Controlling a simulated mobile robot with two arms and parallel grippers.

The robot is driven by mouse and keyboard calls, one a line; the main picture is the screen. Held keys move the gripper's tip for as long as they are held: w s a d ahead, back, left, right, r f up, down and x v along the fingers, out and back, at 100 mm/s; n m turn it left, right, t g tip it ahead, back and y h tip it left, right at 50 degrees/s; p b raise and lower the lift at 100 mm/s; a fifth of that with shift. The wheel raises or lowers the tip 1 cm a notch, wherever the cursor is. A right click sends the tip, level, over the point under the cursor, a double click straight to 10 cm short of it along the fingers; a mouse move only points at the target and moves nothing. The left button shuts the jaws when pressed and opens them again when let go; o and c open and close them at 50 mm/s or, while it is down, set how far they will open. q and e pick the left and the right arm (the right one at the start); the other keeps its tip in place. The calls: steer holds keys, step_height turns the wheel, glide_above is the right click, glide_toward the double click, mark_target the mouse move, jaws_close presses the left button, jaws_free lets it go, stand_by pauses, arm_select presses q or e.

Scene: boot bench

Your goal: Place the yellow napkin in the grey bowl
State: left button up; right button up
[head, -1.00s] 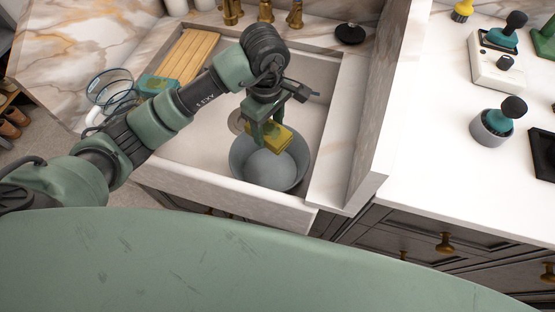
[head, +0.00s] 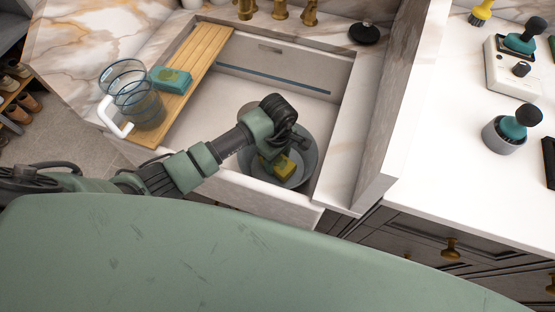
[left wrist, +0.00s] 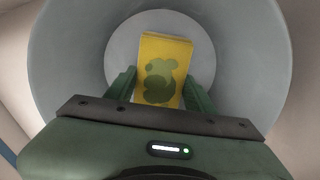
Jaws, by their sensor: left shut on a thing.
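The yellow napkin (head: 285,168) has a green pattern and is folded into a small block. It also shows in the left wrist view (left wrist: 163,66). My left gripper (head: 268,163) is shut on it, with one finger on either side (left wrist: 161,92). The grey bowl (head: 308,155) stands in the sink, and the napkin is inside its rim, low over the round bowl floor (left wrist: 122,50). I cannot tell whether the napkin touches the floor. My left arm hides part of the bowl in the head view. My right gripper is not in view.
The white sink (head: 240,90) surrounds the bowl. A wooden board (head: 203,58) lies across its left side, with a teal block (head: 171,78) on it and a glass jug (head: 147,108) beside. A marble divider (head: 365,150) rises at the right. Brushes stand on the right counter (head: 440,130).

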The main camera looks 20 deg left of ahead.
mark_target(277, 161)
arm_select(q)
steer(key=shift+f, duration=0.45)
steer(key=shift+f, duration=0.1)
steer(key=o, duration=1.3)
steer(key=shift+r, duration=0.2)
step_height(277, 161, up, 12)
steer(key=shift+f, duration=0.1)
